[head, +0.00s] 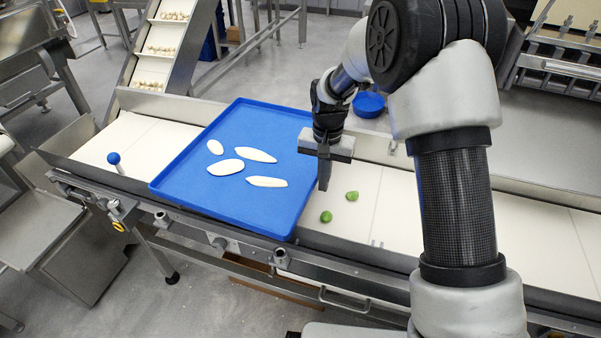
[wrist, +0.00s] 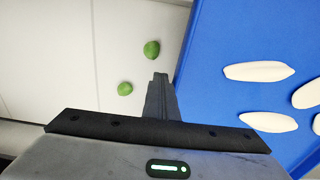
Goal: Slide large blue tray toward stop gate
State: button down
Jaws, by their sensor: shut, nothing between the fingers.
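The large blue tray (head: 237,111) lies on the white conveyor surface, left of my gripper in the head view. Several flat white oval pieces lie on it. In the wrist view the tray (wrist: 213,85) fills the right side. My gripper (head: 324,184) is shut and empty, pointing down beside the tray's right edge. In the wrist view its closed fingertips (wrist: 160,80) are close to the tray's edge; I cannot tell whether they touch it. I cannot make out which part is the stop gate.
Two green pieces (head: 326,216) (head: 352,196) lie on the conveyor right of the gripper. A blue-knobbed lever (head: 114,158) stands at the left front. A sloped chute (head: 165,45) rises behind. A blue bowl (head: 368,104) is beyond the conveyor.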

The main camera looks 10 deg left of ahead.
aim_at(287, 175)
jog(key=shift+w+a+p, duration=0.3)
jog(key=shift+w+a, duration=0.1)
jog(key=shift+a, duration=1.65)
jog(key=shift+w+a+p, duration=0.3)
jog(key=shift+w+a, duration=0.15)
jog(key=shift+a, duration=1.6)
jog(key=shift+w+a+p, duration=0.3)
jog(key=shift+w+a, duration=0.1)
jog(key=shift+a, duration=1.65)
jog(key=shift+s+d, duration=0.2)
jog(key=shift+d, duration=0.95)
notch_tip(287, 175, up, 9)
jog(key=p, duration=0.5)
jog(key=shift+p, duration=0.4)
jog(key=shift+r, duration=0.1)
